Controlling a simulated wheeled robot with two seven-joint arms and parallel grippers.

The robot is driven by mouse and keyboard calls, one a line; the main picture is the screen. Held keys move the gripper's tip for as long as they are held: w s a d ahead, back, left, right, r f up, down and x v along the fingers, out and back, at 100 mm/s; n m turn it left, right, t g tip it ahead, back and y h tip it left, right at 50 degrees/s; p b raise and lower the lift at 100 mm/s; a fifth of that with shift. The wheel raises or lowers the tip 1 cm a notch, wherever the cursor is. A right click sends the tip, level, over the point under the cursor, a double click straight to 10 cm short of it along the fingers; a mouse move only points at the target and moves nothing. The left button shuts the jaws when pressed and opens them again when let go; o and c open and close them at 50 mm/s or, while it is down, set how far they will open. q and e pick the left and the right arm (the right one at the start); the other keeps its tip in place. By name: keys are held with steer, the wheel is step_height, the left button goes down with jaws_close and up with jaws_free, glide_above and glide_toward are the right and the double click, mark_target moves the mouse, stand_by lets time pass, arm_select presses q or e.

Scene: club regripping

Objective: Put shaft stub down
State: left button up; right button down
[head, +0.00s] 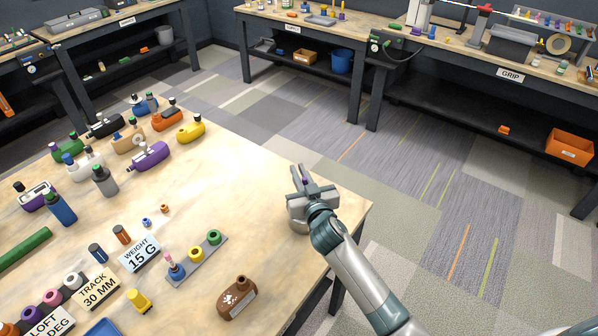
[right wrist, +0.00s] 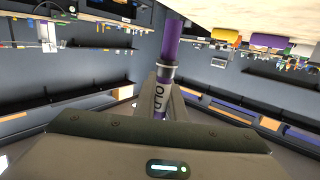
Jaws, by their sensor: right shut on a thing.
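The shaft stub (right wrist: 171,45) is a purple rod with a grey collar; letters reading "OLD" show below the collar in the right wrist view. My right gripper (head: 304,184) is shut on it, near the right edge of the wooden table (head: 258,160). The fingers (right wrist: 163,97) sit on either side of its lower part. In the head view only a small purple bit shows between the fingers. Whether the stub touches the table cannot be told. My left gripper is not in view.
Several club heads, among them a purple one (head: 150,156) and a brown one (head: 237,298), stand on the table. A grey rack (head: 205,262), a "WEIGHT 15 G" sign (head: 139,255) and bottles stand to the left. The tabletop left of my right gripper is clear.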

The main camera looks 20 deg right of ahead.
steer(key=shift+f+b, duration=2.05)
steer(key=shift+f, duration=0.7)
steer(key=c, duration=1.7)
jaws_free()
steer(key=shift+c, duration=0.2)
step_height(320, 180, up, 7)
steer(key=p, duration=0.6)
